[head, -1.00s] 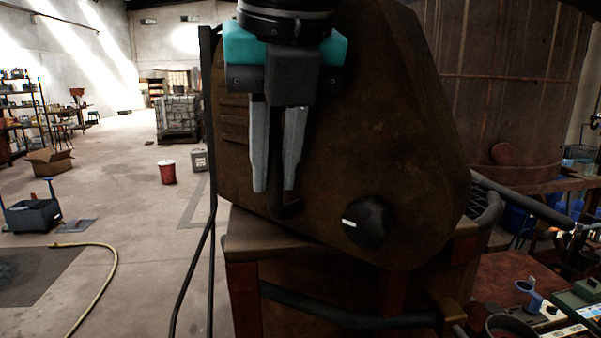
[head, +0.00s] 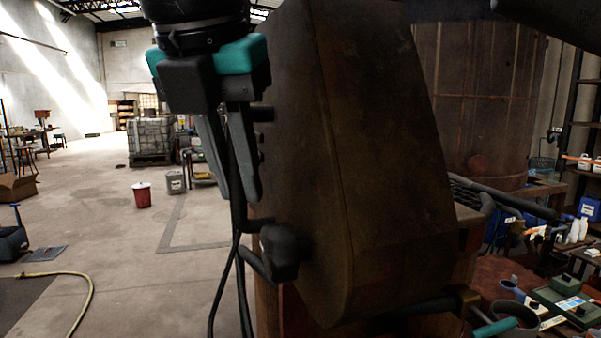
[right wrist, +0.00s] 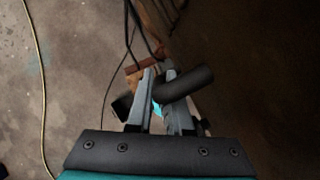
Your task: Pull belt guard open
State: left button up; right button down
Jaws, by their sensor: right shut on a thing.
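The belt guard (head: 375,150) is a large rusty brown cover in the middle of the head view. It stands swung out, with its broad rim towards me and its front face turned to the left. A black knob (head: 282,250) sits low on that face. My right gripper (head: 238,196) is left of the face, pointing down, shut on the guard's black handle. The handle (right wrist: 185,86) shows between and beside the fingers in the right wrist view; the fingers hide part of it. My left gripper is not in view.
A rusty vat (head: 470,100) stands behind the guard. Right of it is a cluttered bench with a green box (head: 565,305). A red bucket (head: 142,195) and a grey canister (head: 176,182) stand on the open floor at left. A yellow hose (head: 88,285) lies nearer.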

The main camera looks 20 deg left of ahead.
dwell(0.4)
jog(key=c, duration=1.1)
grip_release()
jog(key=shift+r, duration=0.1)
jog(key=p+v, duration=0.7)
jog(key=v, duration=0.5)
jog(key=shift+d, duration=0.1)
